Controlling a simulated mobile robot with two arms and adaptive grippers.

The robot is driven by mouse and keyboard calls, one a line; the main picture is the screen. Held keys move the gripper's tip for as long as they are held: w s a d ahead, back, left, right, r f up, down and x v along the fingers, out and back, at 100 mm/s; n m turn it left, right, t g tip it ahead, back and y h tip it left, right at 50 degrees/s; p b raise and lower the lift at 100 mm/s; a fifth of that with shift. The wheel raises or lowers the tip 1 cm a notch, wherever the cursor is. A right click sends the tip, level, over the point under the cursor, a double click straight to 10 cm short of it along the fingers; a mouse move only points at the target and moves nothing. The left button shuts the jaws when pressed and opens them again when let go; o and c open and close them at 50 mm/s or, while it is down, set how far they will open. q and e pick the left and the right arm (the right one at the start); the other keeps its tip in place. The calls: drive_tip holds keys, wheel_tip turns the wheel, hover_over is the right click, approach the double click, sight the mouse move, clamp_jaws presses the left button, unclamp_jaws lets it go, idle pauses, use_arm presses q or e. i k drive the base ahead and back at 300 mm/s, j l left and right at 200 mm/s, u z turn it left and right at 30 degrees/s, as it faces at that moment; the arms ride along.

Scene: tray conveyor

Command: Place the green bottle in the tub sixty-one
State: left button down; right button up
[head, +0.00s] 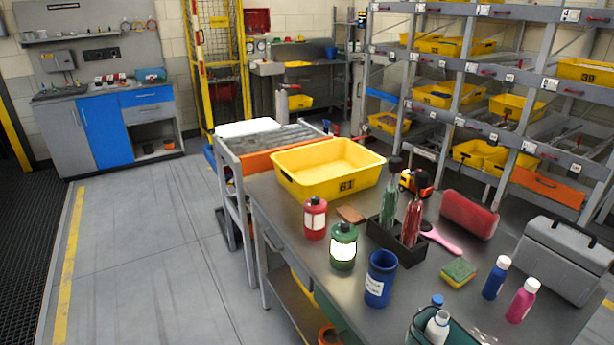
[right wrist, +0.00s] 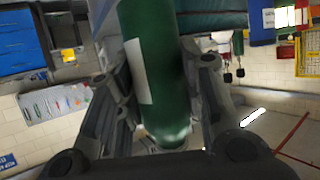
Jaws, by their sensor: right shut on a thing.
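In the right wrist view my right gripper (right wrist: 152,75) is shut on a green bottle (right wrist: 158,50) with a white label, its fingers on both sides of it. Neither gripper nor this held bottle shows in the head view. The yellow tub (head: 285,180) marked 61 stands at the far left end of the grey table. Its visible inside looks empty. A different, slim green bottle (head: 388,210) stands in a dark holder beside a red bottle. A green canister (head: 343,262) with a white label stands nearer.
Shelves with yellow bins rise behind. The floor at left is clear.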

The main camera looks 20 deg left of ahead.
sight(325, 174)
drive_tip(key=i+j, duration=0.15)
drive_tip(key=j, duration=0.25)
drive_tip(key=i+j+u, duration=0.1)
drive_tip(key=j, duration=0.25)
drive_tip(key=i+j, duration=0.15)
drive_tip(key=j, duration=0.2)
drive_tip(key=i+j+u, duration=0.1)
drive_tip(key=j, duration=0.3)
drive_tip(key=i+j, duration=0.25)
drive_tip(key=i+j+u, duration=0.3)
drive_tip(key=i+j, duration=1.1)
drive_tip(key=i, duration=0.25)
drive_tip(key=k+u, duration=0.05)
